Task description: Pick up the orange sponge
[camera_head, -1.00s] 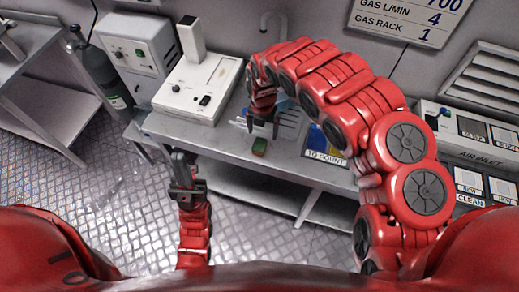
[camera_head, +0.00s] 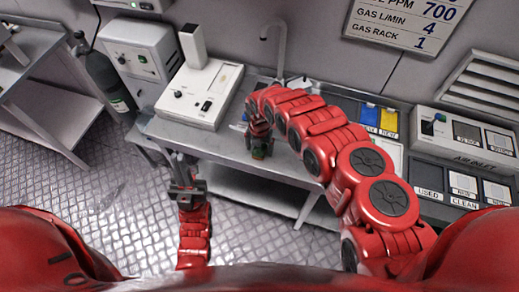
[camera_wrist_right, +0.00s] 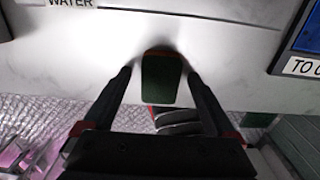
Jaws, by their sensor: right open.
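The sponge (camera_wrist_right: 161,82) lies on the steel counter in the right wrist view, with a dark green face and a thin orange edge at its far end. In the head view only a small green part (camera_head: 259,154) shows near the counter's front edge. My right gripper (camera_wrist_right: 160,74) is open, with one finger on each side of the sponge and a gap visible on both sides. In the head view my right gripper (camera_head: 260,146) largely covers the sponge. My left gripper (camera_head: 182,166) hangs in front of the counter, away from the sponge; its jaw state is unclear.
The counter (camera_head: 215,145) holds a white instrument (camera_head: 200,95) to the left and a tap (camera_head: 281,45) behind. Blue (camera_head: 369,114) and yellow (camera_head: 389,120) trays stand to the right. A labelled blue tray (camera_wrist_right: 308,38) is right of the sponge in the wrist view.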

